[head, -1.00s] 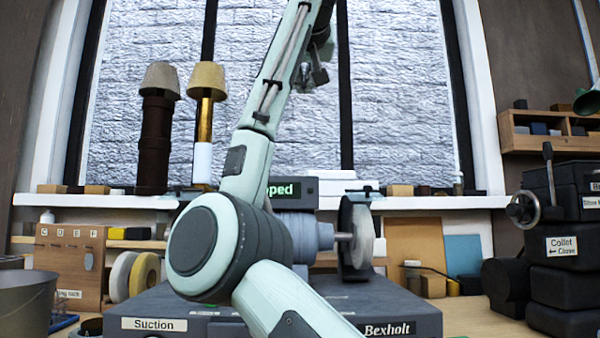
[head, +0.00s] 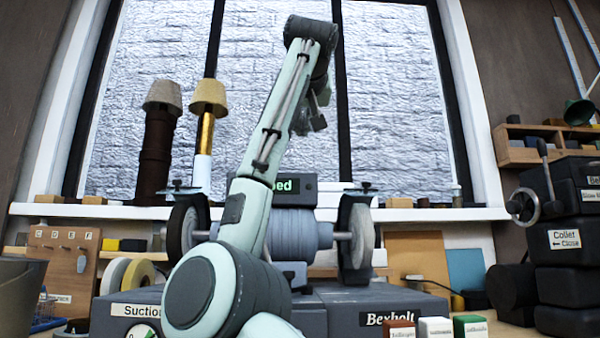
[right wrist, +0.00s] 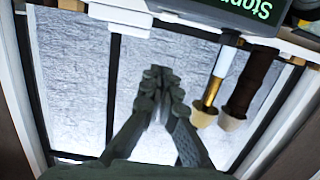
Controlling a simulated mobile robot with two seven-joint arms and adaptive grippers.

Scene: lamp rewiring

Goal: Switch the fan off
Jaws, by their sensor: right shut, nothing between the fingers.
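No part is clearly marked as a fan. A label reading "Suction" (head: 136,310) sits on the dark base of a double-wheeled machine (head: 290,235), with a round gauge (head: 143,331) below it, cut by the frame's lower edge. My right gripper (head: 314,112) is raised before the window, far above the blocks. Its fingers are shut and empty in the right wrist view (right wrist: 160,82). My left gripper is out of view.
My right arm hides part of the machine and its green-lit display (head: 283,186); the wrist view shows "Stop" on it. Two lamps, one dark (head: 157,150) and one brass (head: 206,130), stand left. Stacked dark boxes (head: 575,245) with a lever stand right.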

